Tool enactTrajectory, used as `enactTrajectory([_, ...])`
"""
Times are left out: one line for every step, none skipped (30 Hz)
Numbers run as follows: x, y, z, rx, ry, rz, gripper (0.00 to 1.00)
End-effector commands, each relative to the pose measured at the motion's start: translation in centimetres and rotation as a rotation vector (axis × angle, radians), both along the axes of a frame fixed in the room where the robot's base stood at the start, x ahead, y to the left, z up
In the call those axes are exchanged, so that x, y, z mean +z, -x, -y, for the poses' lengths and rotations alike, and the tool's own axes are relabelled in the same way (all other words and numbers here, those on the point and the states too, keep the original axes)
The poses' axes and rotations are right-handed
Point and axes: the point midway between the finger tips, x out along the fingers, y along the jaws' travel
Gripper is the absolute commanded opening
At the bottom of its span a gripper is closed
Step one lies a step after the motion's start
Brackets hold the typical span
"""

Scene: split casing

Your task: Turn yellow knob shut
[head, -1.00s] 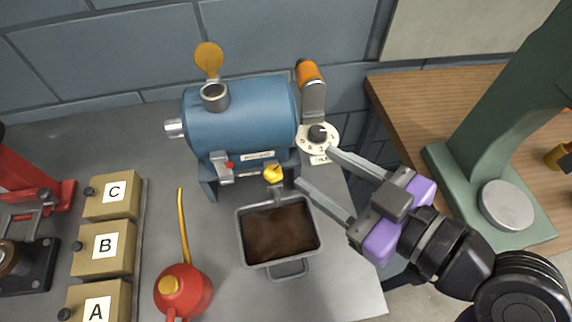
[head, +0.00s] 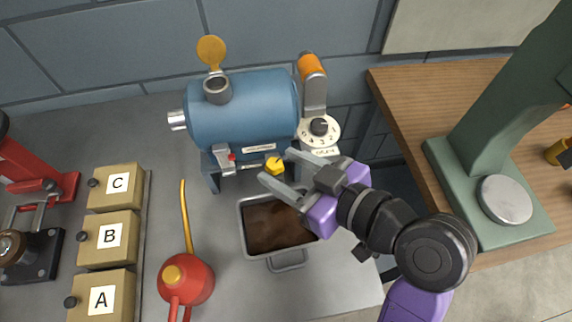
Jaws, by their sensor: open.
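The yellow knob (head: 274,165) sits low on the front of the blue cylindrical casing (head: 243,112), above the far edge of a grey drip tray (head: 243,226) that holds dark brown liquid. My gripper (head: 273,168) is open. In this view one fingertip shows just right of the knob and the other just below and left of it. I cannot tell whether either finger touches the knob. The knob's valve stem is mostly hidden behind the fingers. The tray's right side is partly covered by my gripper.
A dial (head: 319,129) and an orange-handled lever (head: 312,80) stand right of the casing. A red oil can (head: 187,279) and lettered boxes (head: 107,238) stand left. A green stand (head: 480,150) is at right.

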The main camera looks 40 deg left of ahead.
Motion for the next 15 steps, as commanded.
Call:
enactTrajectory([0.00,0.00,-0.03,0.000,0.000,0.000,0.50])
enactTrajectory([0.00,0.00,-0.03,0.000,0.000,0.001,0.50])
enactTrajectory([0.00,0.00,-0.02,0.000,0.000,0.001,0.50])
enactTrajectory([0.00,0.00,-0.02,0.000,0.000,0.001,0.50])
enactTrajectory([0.00,0.01,-0.02,0.000,0.000,0.001,0.50])
enactTrajectory([0.01,0.01,-0.01,0.000,0.000,0.001,0.44])
enactTrajectory([0.01,0.01,-0.01,0.000,0.000,0.001,0.38])
enactTrajectory([0.01,0.01,-0.01,0.000,0.000,0.001,0.33])
enactTrajectory([0.01,0.01,-0.01,0.001,0.000,0.001,0.25])
enactTrajectory([0.01,0.01,0.00,0.001,0.000,0.001,0.19])
enactTrajectory([0.01,0.01,0.00,0.001,0.000,0.001,0.13])
enactTrajectory([0.01,0.01,0.00,0.001,0.000,0.001,0.05])
enactTrajectory([0.01,0.01,0.00,0.001,0.000,0.001,0.00])
enactTrajectory([0.01,0.01,0.00,0.001,0.000,0.001,0.00])
enactTrajectory([0.01,0.01,0.00,0.001,0.000,0.001,0.00])
